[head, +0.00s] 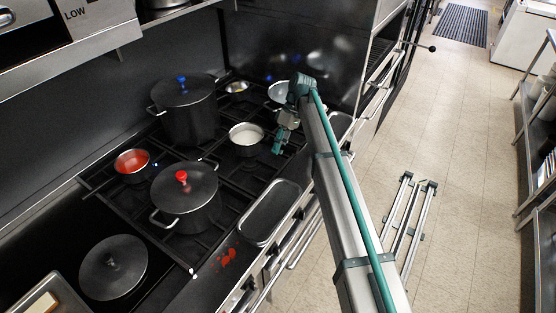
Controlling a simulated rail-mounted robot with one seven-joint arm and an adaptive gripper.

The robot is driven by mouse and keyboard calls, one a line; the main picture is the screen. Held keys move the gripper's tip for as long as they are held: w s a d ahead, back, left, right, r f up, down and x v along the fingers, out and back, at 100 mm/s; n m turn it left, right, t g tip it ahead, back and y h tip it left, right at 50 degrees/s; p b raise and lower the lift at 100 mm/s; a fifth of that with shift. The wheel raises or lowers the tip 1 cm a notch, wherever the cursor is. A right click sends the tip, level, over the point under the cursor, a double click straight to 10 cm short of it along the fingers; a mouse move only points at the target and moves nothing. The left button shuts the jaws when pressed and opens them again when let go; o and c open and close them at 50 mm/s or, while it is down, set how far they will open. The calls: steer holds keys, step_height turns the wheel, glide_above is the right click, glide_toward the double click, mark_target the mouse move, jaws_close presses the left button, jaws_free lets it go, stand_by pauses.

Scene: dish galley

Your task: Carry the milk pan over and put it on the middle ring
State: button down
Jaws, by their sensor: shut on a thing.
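The middle ring cannot be told apart from the other burners; the grates (232,181) near the pan are partly bare.
A tall pot with a blue knob (189,118), a lower pot with a red knob (186,211), a pan of red sauce (132,176) and small pans (237,91) at the back crowd the range. A tray (249,235) lies at the front edge beside red spots (226,258).

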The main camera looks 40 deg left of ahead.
steer(key=shift+f+b, duration=1.7)
steer(key=shift+f, duration=0.5)
steer(key=shift+r, duration=0.1)
steer(key=c, duration=1.1)
jaws_free()
steer(key=p+v, duration=0.7)
steer(key=shift+w+r, duration=0.2)
